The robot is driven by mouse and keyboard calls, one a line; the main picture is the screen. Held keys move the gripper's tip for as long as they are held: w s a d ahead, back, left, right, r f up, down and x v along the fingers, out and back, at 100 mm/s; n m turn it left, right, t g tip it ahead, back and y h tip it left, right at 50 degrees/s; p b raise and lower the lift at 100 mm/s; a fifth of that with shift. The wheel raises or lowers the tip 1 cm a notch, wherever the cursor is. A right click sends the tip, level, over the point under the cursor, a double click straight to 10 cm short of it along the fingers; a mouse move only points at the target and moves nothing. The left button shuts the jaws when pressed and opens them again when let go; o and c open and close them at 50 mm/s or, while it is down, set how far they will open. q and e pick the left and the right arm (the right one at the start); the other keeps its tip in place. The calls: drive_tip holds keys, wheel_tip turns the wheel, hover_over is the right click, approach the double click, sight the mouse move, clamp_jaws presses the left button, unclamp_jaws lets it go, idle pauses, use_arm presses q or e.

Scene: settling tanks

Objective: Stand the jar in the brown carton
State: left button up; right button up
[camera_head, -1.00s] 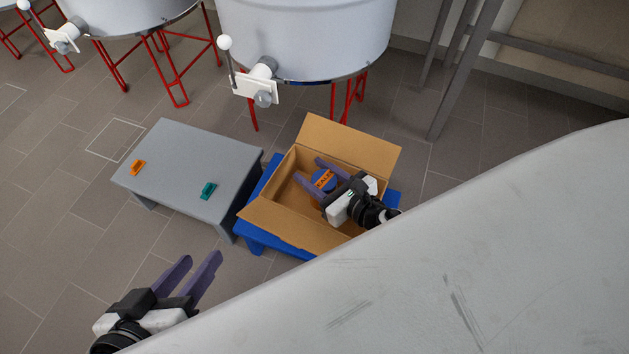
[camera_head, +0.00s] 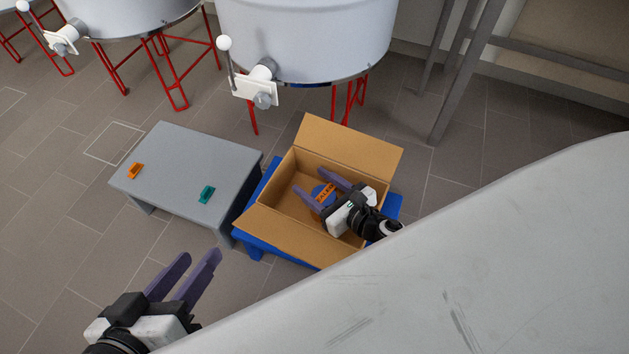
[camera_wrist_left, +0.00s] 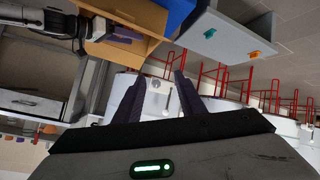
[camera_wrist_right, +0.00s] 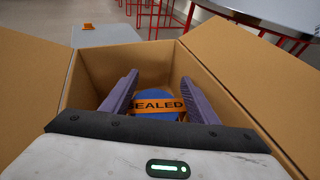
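The jar (camera_head: 324,192) shows a blue lid with an orange band across it; the band reads "SEALED" in the right wrist view (camera_wrist_right: 157,103). It is inside the open brown carton (camera_head: 277,222), seen from above and looking upright. Whether the jar's base touches the carton floor is hidden. My left gripper (camera_head: 198,259) is open and empty, left of the carton and nearer to me.
The carton stands on a blue stand (camera_head: 250,240), its flaps spread outward. Left of it is a grey table (camera_head: 180,160) with an orange piece (camera_head: 135,171) and a teal piece (camera_head: 206,194). White tanks (camera_head: 305,40) on red legs stand behind.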

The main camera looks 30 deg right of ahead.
drive_tip(key=shift+o, duration=0.7)
drive_tip(key=shift+a, duration=0.1)
drive_tip(key=shift+r, duration=0.1)
use_arm(q)
drive_tip(key=shift+a+f+y+p, duration=0.4)
drive_tip(key=shift+f+p, duration=0.2)
drive_tip(key=shift+p, duration=0.15)
use_arm(e)
drive_tip(key=r+v, duration=0.1)
drive_tip(key=v, duration=1.1)
